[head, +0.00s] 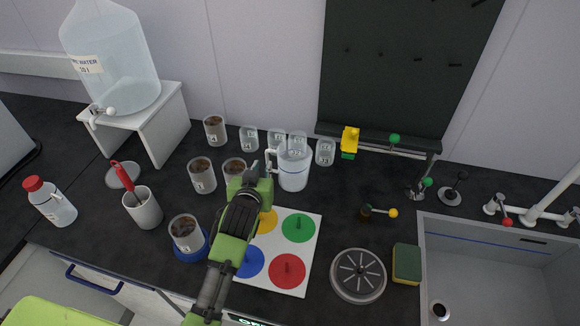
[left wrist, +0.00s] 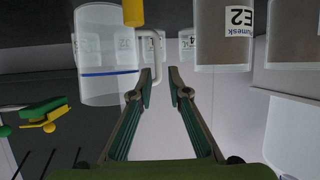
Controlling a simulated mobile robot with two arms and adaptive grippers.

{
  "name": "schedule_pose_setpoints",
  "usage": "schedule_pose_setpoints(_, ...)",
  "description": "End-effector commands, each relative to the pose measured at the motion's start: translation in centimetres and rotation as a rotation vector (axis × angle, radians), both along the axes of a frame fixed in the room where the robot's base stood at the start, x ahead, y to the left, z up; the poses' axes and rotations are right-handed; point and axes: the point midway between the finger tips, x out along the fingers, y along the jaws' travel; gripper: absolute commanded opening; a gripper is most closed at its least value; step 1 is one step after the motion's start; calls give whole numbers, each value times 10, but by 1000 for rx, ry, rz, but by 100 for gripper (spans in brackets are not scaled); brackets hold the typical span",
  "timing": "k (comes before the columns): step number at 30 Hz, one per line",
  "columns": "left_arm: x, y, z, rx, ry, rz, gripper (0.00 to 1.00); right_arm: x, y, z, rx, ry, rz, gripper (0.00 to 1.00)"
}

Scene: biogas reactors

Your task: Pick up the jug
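The jug (head: 293,168) is a clear, whitish vessel with a blue line around it and a handle on its left side. It stands on the dark worktop behind the coloured mat. It also shows at the upper left of the left wrist view (left wrist: 106,60). My left gripper (head: 261,172) is just left of the jug at its handle. In the left wrist view its two fingers (left wrist: 161,78) are apart, with the jug's handle (left wrist: 156,52) at the gap between the tips. I cannot tell whether they touch it. My right gripper is not in view.
Brown-filled beakers (head: 202,176) and empty glass beakers (head: 325,152) stand close around the jug. The mat with coloured discs (head: 313,240) lies in front. A round metal plate (head: 358,275), sponge (head: 406,263) and sink (head: 480,275) are right. A water carboy (head: 115,70) stands back left.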

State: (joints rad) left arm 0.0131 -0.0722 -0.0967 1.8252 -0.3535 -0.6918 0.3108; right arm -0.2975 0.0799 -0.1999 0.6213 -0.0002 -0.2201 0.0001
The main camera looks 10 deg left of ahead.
Motion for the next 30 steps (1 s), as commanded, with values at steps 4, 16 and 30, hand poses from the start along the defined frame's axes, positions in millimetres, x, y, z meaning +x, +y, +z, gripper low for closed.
schedule_pose_setpoints(4, 10, 0, 0, 0, 0, 0, 16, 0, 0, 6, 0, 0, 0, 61)
schedule_pose_setpoints(16, 49, 2, -14, 0, 1, -1, 16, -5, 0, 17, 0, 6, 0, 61)
schedule_pose_setpoints(30, 50, 2, -15, -1, 1, -1, 0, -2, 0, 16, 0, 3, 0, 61)
